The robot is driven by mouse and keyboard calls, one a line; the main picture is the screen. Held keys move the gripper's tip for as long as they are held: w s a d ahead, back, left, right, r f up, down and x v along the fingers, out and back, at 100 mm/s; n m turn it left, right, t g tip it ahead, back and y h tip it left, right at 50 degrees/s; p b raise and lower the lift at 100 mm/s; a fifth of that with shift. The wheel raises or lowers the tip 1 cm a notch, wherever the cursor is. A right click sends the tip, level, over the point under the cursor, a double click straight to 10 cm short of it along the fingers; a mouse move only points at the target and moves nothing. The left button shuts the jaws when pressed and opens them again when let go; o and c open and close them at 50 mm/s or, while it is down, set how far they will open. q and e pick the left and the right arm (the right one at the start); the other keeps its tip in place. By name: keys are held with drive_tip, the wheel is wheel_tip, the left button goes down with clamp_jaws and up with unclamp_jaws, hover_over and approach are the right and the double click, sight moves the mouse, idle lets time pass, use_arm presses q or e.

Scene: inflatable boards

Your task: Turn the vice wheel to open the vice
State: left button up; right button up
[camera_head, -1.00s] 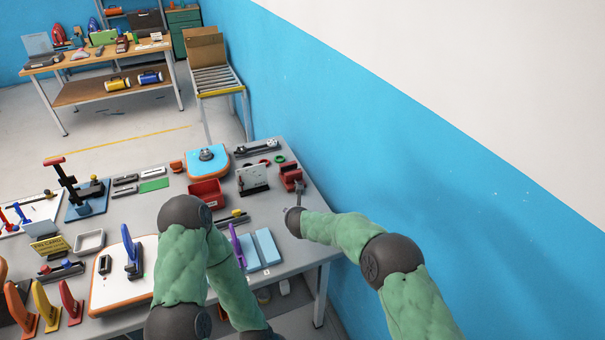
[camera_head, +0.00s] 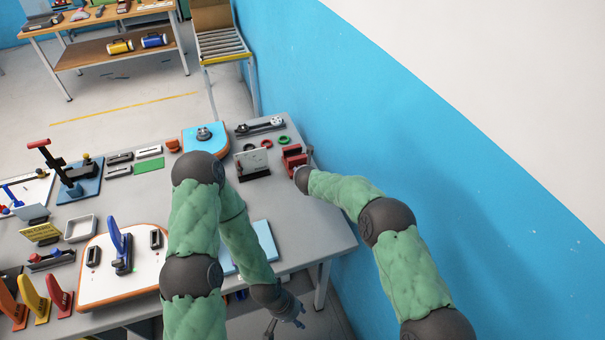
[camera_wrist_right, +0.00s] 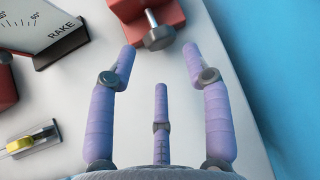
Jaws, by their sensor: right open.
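The red vice (camera_head: 293,158) stands near the table's right edge in the head view. In the right wrist view, its red body (camera_wrist_right: 150,12) is at the top, with a small grey metal wheel (camera_wrist_right: 159,38) on a short shaft pointing toward me. My right gripper (camera_wrist_right: 160,56) is open, its purple fingers spread, with the wheel just beyond and between the fingertips. I see no contact. In the head view my right wrist covers most of that gripper beside the vice. My left gripper (camera_head: 287,318) hangs empty by the table's front edge, its fingers apart.
A stand marked RAKE (camera_wrist_right: 45,25) is left of the vice. Green and red rings (camera_head: 282,140) lie behind it. A blue panel (camera_head: 265,240) lies near the front edge, partly behind my left arm. The blue wall (camera_head: 400,160) is close on the right.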

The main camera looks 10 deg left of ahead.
drive_tip(key=shift+x, duration=3.15)
drive_tip(key=c, duration=0.9)
